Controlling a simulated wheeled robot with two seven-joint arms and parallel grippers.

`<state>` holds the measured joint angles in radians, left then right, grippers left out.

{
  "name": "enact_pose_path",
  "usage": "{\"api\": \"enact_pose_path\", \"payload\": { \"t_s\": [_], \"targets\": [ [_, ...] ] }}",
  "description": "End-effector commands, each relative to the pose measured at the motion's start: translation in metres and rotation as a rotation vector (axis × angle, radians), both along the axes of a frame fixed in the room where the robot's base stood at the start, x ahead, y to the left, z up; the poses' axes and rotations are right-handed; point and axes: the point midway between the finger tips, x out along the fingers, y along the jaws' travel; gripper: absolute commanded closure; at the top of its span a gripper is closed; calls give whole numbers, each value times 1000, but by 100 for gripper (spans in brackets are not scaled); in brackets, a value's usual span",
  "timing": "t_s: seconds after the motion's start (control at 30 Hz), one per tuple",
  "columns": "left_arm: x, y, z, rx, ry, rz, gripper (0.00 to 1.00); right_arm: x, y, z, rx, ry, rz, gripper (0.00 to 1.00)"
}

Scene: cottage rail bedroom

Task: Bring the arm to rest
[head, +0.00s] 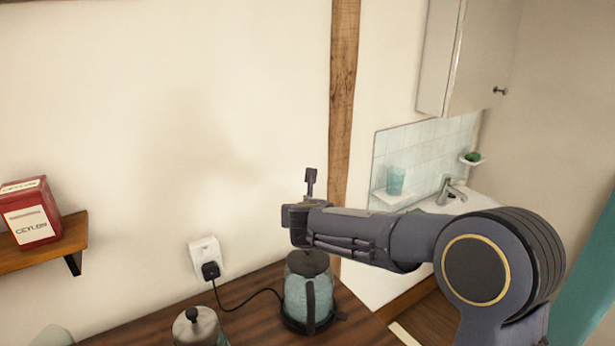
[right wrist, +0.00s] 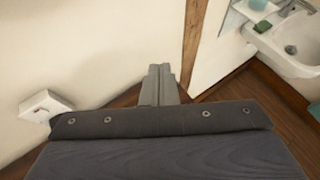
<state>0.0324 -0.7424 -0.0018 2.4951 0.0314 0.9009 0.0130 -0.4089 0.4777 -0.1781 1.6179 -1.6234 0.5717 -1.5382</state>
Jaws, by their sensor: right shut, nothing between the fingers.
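My right arm comes in from the right in the head view, bent at a large round joint, its forearm reaching left above the counter. My right gripper (head: 310,178) is at its end, in front of the wall near the wooden post and above the kettle (head: 309,293). In the right wrist view the gripper's two grey fingers (right wrist: 158,84) lie together, shut with nothing between them. My left gripper is not in view.
The kettle stands on a dark wooden counter (head: 258,318) beside a metal-lidded jar (head: 197,328). Its cord runs to a wall socket (head: 206,257). A red tea tin (head: 30,213) sits on a shelf at left. A sink (head: 455,203) and wall cabinet (head: 468,55) are at right.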

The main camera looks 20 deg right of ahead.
Motion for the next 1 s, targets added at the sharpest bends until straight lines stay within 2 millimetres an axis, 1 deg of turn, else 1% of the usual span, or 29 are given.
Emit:
{"api": "enact_pose_path", "payload": {
  "t_s": [0.03, 0.1, 0.2, 0.3, 0.47, 0.57, 0.67, 0.7, 0.77, 0.8, 0.87, 0.9, 0.97, 1.0],
  "targets": [
    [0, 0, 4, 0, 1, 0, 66, 1, 1, 15, 3, -4, -1, 100],
    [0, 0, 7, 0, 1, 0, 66, 2, 2, 30, 3, -3, 1, 100],
    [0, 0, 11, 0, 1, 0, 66, 3, 1, 49, 2, -2, 0, 100],
    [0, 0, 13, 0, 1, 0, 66, 4, 2, 61, 3, -1, 1, 100],
    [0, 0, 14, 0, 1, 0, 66, 4, 0, 72, 10, 2, -6, 100],
    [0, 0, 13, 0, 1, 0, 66, -9, -13, 71, 105, 9, -63, 100],
    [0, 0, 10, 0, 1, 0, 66, -42, -40, 62, 328, 21, -209, 100],
    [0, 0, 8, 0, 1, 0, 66, -60, -52, 56, 452, 27, -290, 100],
    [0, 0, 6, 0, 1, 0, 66, -93, -69, 45, 655, 36, -435, 100],
    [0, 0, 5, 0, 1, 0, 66, -117, -78, 37, 793, 41, -539, 100],
    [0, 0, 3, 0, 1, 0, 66, -152, -87, 24, 996, 48, -700, 100],
    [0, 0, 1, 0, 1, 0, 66, -177, -91, 16, 1129, 52, -811, 100],
    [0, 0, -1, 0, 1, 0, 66, -213, -93, 2, 1323, 56, -985, 100],
    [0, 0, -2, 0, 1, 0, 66, -237, -92, -7, 1449, 57, -1106, 100]
  ]
}}
